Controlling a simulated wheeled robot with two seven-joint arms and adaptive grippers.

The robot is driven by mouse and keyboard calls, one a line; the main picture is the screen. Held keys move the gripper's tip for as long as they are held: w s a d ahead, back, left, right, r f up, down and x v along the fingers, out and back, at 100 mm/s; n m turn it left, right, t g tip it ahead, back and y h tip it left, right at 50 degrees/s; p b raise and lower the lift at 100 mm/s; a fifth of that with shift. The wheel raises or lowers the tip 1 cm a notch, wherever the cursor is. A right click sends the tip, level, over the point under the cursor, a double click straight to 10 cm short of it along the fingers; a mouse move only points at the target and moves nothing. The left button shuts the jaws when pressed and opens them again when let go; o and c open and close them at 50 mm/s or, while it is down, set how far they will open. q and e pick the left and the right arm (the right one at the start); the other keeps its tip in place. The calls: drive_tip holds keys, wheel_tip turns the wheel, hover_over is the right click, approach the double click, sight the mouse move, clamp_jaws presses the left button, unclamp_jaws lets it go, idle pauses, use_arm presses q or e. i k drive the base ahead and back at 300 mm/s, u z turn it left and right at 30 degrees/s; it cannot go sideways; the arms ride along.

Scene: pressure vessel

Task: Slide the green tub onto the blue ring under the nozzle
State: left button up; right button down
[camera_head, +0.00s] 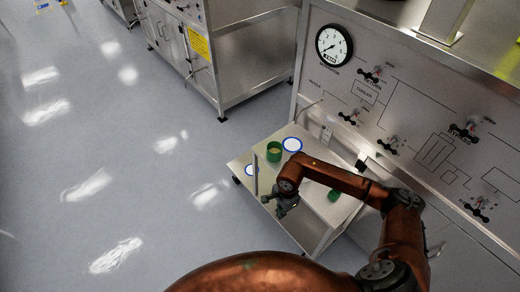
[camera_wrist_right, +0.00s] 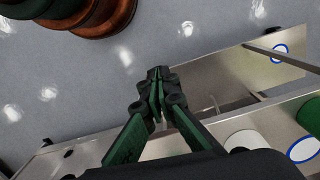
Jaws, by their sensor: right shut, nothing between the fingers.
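The green tub (camera_head: 274,155) stands on the small metal cart, between two blue rings. One blue ring (camera_head: 292,144) lies just behind and right of it, below a thin bent nozzle (camera_head: 309,105) on the panel. In the right wrist view, the tub (camera_wrist_right: 311,116) is cut by the right edge, beside that blue ring (camera_wrist_right: 304,150). My right gripper (camera_head: 281,211) is over the front left part of the cart, apart from the tub. Its fingers (camera_wrist_right: 155,72) are closed and empty. My left gripper is out of view.
Another blue ring (camera_head: 251,170) lies at the cart's left, partly behind a thin upright post (camera_head: 255,182). The panel with gauge (camera_head: 334,45) and valves borders the cart. Floor to the left is clear.

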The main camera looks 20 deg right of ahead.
sight(274, 148)
drive_tip(key=i, duration=1.1)
drive_tip(key=z, duration=0.05)
